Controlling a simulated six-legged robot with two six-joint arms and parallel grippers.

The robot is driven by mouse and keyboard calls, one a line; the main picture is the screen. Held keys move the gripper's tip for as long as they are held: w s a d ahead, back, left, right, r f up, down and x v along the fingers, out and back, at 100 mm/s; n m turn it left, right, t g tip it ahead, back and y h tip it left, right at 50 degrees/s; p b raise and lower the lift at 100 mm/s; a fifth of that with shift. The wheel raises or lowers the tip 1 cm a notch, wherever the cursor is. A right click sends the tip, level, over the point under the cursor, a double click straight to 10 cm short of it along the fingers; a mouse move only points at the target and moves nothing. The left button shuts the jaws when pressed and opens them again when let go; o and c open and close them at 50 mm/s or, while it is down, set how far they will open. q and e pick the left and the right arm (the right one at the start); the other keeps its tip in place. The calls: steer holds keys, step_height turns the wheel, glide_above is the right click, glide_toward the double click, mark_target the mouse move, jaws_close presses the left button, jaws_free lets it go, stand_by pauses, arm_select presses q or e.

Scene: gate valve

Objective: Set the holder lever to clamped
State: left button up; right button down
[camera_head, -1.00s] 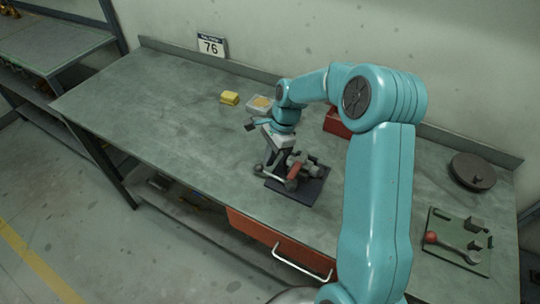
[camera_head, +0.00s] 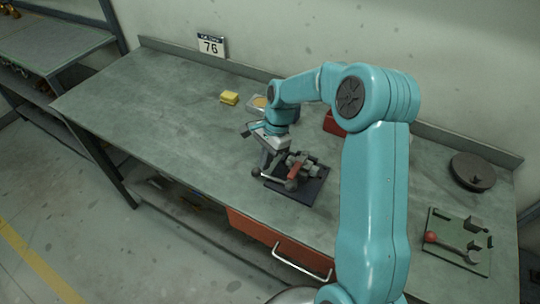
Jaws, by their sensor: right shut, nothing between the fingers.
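The holder is a dark base plate (camera_head: 312,190) on the bench, with a grey metal body (camera_head: 303,163) on top. A short red part (camera_head: 294,171) shows on the body. A thin bar with dark ends (camera_head: 289,186) lies along the plate's near left side; I cannot tell for sure which part is the lever. My right gripper (camera_head: 263,170) points down at the plate's left edge, beside the bar's left end. It is shut and empty; whether it touches the bar is unclear. My left gripper is not in view.
A red box (camera_head: 335,122) is partly hidden by my right arm. The bench's left is clear.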

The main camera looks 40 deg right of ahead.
steer(key=a+n, duration=0.2)
steer(key=shift+s+n+g, duration=0.25)
steer(key=shift+n+g, duration=0.05)
steer(key=shift+g, duration=0.1)
steer(key=a+n, duration=0.1)
steer(key=s+a+n, duration=0.1)
steer(key=shift+n+g, duration=0.3)
steer(key=shift+g, duration=0.1)
steer(key=s+n, duration=0.1)
steer(key=a+n, duration=0.1)
steer(key=n, duration=0.1)
steer(key=shift+s+a+g+h+b, duration=0.25)
steer(key=shift+s+g+h+b, duration=0.05)
steer(key=shift+s+g+b, duration=0.1)
steer(key=shift+s+a+n, duration=0.35)
steer(key=shift+s+n, duration=0.15)
steer(key=shift+n, duration=0.4)
steer(key=v, duration=1.6)
steer(key=shift+w+a+r, duration=0.2)
steer(key=shift+w+a, duration=0.05)
steer(key=shift+w, duration=0.05)
